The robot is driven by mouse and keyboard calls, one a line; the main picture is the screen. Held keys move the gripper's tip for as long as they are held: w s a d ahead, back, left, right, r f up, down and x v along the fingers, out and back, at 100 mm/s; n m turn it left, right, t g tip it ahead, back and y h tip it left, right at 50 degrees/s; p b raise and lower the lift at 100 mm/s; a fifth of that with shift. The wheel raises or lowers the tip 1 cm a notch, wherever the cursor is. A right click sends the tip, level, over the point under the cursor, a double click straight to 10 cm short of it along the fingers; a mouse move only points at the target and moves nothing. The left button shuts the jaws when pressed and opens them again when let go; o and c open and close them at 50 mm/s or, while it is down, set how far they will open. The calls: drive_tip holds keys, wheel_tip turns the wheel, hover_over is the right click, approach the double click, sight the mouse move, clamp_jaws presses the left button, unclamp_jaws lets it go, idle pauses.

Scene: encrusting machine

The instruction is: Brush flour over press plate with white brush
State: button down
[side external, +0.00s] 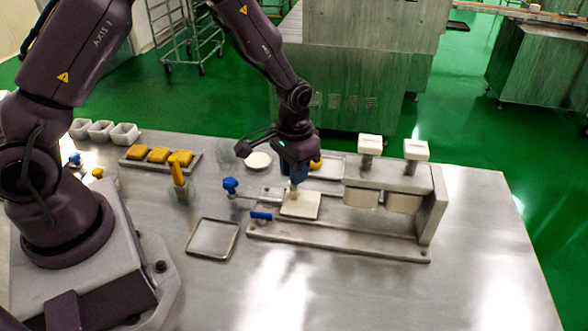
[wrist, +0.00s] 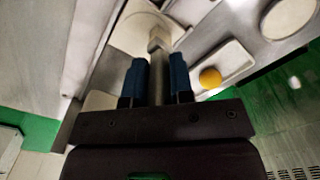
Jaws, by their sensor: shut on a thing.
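My gripper (side external: 297,182) is over the metal press fixture, its blue fingers pointing down. In the wrist view the fingers (wrist: 159,85) are shut on the upright grey handle of the brush (wrist: 157,72). The brush's pale head (wrist: 158,36) is above or on a pale square plate (wrist: 133,28), which I take as the press plate. The plate also shows in the side view (side external: 302,207), lying flat on the fixture's left part. The brush's lower end is over this plate; I cannot tell if it touches.
The fixture's metal frame (side external: 340,240) carries two white-topped posts (side external: 370,145) on its right. An empty tray (side external: 213,239) lies in front left. A tray of orange pieces (side external: 158,155), a yellow-handled tool (side external: 177,172) and a white round dish (side external: 258,160) stand behind. The right front table is clear.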

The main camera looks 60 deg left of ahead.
drive_tip(key=s+d, duration=0.2)
drive_tip(key=s, duration=0.1)
drive_tip(key=shift+d, duration=0.4)
drive_tip(key=shift+w+a, duration=1.85)
drive_tip(key=shift+w, duration=0.05)
drive_tip(key=shift+r, duration=4.05)
